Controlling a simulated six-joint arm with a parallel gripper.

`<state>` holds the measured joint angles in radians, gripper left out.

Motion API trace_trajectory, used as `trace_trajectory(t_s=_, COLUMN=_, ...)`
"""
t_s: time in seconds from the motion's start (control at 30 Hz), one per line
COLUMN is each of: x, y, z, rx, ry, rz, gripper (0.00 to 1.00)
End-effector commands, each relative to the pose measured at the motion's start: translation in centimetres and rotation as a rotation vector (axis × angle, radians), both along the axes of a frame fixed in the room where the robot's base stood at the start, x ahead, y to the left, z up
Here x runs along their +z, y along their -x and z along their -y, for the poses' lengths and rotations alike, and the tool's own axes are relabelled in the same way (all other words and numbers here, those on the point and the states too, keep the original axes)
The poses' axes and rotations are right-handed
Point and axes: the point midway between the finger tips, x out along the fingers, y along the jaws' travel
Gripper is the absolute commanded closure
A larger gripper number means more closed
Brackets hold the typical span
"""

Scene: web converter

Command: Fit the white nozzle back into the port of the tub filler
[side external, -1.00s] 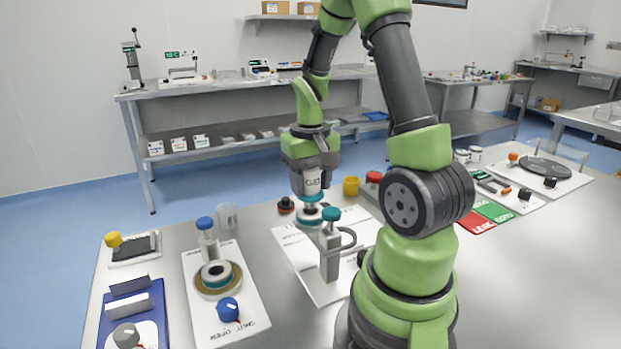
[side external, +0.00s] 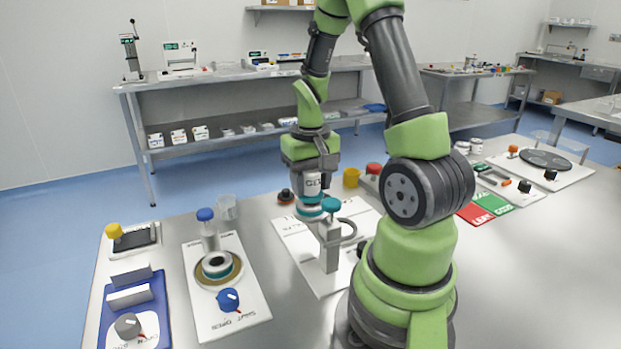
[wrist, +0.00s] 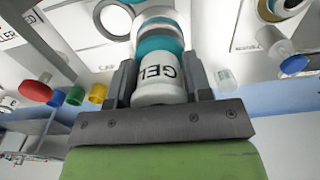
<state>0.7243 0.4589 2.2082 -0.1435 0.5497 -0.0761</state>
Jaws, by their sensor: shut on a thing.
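My gripper (side external: 313,176) is shut on a white cylinder (side external: 312,180) lettered "GEL". In the wrist view my gripper's fingers (wrist: 160,78) clasp its two sides, and the lettered cylinder (wrist: 160,82) has a teal band at its far end. Beyond it is a white and teal round part (side external: 309,210), right under the held piece; I cannot tell whether they touch. They are above a white board (side external: 294,237). I cannot tell the nozzle's port apart from these parts.
A yellow cup (side external: 351,177) and a red button (side external: 374,168) are behind right.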

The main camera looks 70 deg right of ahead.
Motion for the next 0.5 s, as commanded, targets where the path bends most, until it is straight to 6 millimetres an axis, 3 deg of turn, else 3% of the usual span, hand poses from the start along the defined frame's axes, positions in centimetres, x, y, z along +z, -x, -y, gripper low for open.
trace_trajectory(t_s=0.5, x=-0.71, y=0.01, z=-0.01, rx=0.0, ry=-0.001, rz=-0.001, gripper=0.95)
